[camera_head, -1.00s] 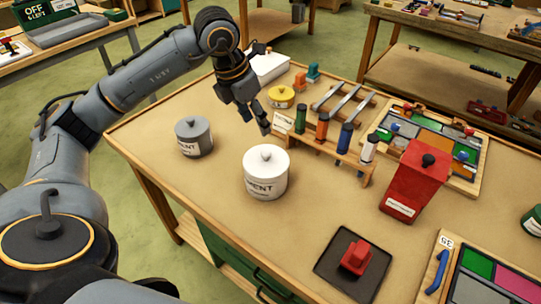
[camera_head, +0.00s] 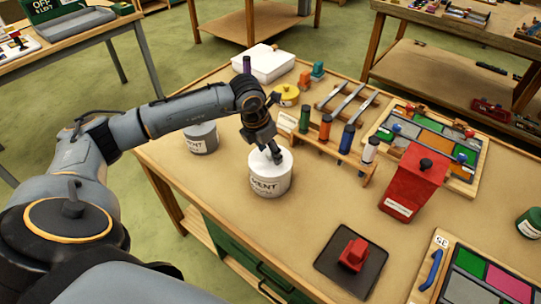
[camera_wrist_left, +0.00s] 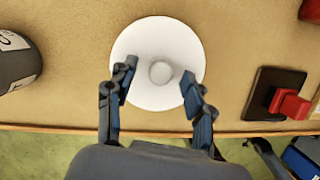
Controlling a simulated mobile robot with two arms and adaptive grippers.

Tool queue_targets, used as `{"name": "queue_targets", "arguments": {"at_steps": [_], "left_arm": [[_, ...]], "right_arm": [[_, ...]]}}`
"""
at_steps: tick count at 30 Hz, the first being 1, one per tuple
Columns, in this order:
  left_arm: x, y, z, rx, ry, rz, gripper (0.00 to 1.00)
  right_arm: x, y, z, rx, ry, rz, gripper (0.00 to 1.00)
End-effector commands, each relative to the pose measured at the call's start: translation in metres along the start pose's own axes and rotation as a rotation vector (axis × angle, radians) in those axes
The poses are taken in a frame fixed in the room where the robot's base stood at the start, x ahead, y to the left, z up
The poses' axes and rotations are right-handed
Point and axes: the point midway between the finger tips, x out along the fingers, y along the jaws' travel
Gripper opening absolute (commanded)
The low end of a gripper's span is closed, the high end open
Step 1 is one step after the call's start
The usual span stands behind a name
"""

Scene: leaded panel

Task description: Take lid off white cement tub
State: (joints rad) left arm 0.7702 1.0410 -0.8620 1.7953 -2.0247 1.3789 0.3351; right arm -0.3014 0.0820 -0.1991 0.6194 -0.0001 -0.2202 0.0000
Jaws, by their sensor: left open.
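The white cement tub (camera_head: 268,184) stands upright on the workbench, with its white lid (camera_wrist_left: 157,45) on top. The lid's round knob (camera_wrist_left: 160,72) shows in the left wrist view between my left gripper's fingers. My left gripper (camera_head: 272,155) is right over the tub, and it also shows in the left wrist view (camera_wrist_left: 155,85). Its two fingers are open, one on each side of the knob and apart from it. In the head view the gripper hides the knob and part of the lid. My right gripper is not in view.
A grey tub (camera_head: 203,144) stands left of the white one, partly behind my left arm. A rack of coloured bottles (camera_head: 335,151), a red box (camera_head: 412,182) and a red block on a dark pad (camera_head: 353,254) are to the right. Bare bench lies in front.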

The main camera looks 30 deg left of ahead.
Motion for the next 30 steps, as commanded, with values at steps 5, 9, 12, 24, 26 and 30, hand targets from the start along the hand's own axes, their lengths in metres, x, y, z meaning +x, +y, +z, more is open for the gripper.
{"name": "queue_targets", "arguments": {"at_steps": [5, 9, 12, 24, 26, 30], "left_arm": [[0.0086, -0.0002, -0.0001, 0.001, -0.001, 0.001, 0.52], [0.0086, -0.0001, -0.0002, 0.001, -0.001, 0.001, 0.52], [0.0085, -0.0001, -0.0002, 0.001, 0.000, 0.001, 0.34], [0.0080, 0.0000, 0.0000, 0.001, -0.001, 0.001, 0.00], [0.0076, 0.0001, 0.0002, 0.001, -0.001, 0.001, 0.00], [0.0029, 0.0001, 0.0020, 0.001, -0.003, 0.000, 0.00]], "right_arm": [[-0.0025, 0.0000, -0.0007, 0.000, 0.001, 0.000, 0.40], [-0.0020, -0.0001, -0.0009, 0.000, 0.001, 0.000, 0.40], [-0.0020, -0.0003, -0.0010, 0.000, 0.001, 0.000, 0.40], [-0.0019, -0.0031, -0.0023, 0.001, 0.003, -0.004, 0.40], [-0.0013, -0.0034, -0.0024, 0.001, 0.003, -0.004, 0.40], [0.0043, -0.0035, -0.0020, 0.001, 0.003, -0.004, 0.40]]}}
